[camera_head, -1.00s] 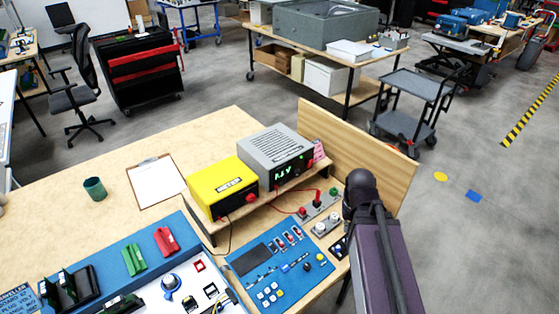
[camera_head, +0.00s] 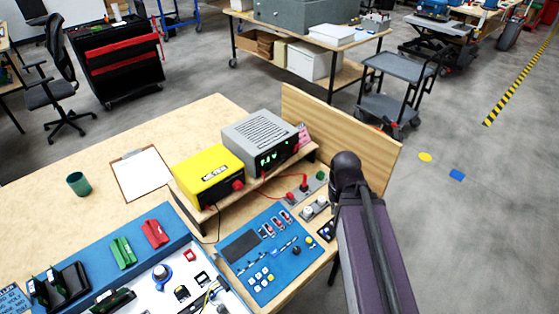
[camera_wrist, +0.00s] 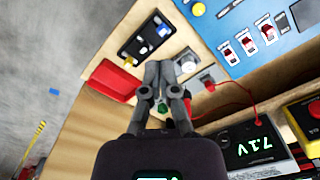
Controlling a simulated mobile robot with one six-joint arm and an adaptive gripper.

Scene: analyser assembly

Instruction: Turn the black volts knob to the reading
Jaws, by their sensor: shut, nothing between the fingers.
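My gripper (camera_wrist: 160,68) is shut and empty, its two fingers close together over the bench edge in the wrist view. In the head view it is hidden, and only my arm shows. The grey supply unit (camera_head: 257,138) stands on the wooden shelf with a lit green display. In the wrist view, that display (camera_wrist: 253,146) reads 7.1V. It lies below and to the right of my fingertips, apart from them. I cannot pick out the black volts knob with certainty in either view.
A yellow meter (camera_head: 208,176) stands left of the grey unit. Red leads run to a strip with red and green parts. A blue control board (camera_head: 240,258) lies in front. A black panel (camera_wrist: 135,48) and a red block (camera_wrist: 113,80) are near my fingers. A wooden backboard (camera_head: 340,130) rises behind.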

